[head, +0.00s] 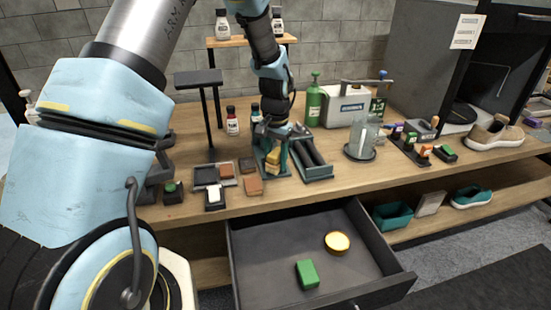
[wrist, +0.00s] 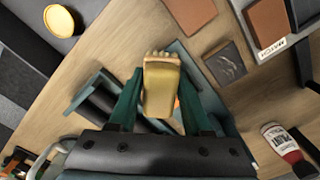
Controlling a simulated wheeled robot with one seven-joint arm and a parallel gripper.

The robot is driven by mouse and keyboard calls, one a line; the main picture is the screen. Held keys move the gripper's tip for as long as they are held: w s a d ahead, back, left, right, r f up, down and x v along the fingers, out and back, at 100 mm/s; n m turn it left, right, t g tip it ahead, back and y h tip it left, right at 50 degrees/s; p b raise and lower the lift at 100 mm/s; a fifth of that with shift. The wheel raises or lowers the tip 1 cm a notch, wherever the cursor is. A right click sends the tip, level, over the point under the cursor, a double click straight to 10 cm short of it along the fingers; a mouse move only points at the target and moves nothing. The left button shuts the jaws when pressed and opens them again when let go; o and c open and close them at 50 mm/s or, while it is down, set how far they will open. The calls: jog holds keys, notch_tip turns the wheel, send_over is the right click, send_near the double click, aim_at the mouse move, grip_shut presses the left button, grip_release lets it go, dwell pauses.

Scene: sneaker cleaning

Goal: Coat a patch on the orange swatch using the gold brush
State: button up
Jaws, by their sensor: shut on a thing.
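My gripper (head: 272,160) is shut on the gold brush (wrist: 161,92), whose block sits between the teal fingers (wrist: 160,72) in the wrist view. Pale bristle tufts show at its far end. In the head view the brush (head: 273,157) is just above a dark and teal holder on the bench; whether it touches the holder is unclear. A loose orange-brown swatch (head: 253,186) lies flat to the left of the gripper, and shows at the top of the wrist view (wrist: 190,12). Another orange-brown swatch (head: 226,170) lies in a tray, also seen in the wrist view (wrist: 270,25).
A dark swatch (head: 247,165) lies behind the loose orange one. A rack with dark rollers (head: 312,160) stands right of my gripper. An open drawer (head: 290,240) holds a green block (head: 307,274) and a yellow tin (head: 337,242). A bottle (head: 232,122) stands behind the tray.

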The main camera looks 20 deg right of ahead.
aim_at(276, 152)
jog(key=shift+r+p, duration=2.05)
jog(key=shift+r, duration=0.95)
jog(key=shift+r, duration=0.1)
jog(key=shift+r+p, duration=1.1)
jog(key=shift+r, duration=0.4)
jog(key=shift+f, duration=0.1)
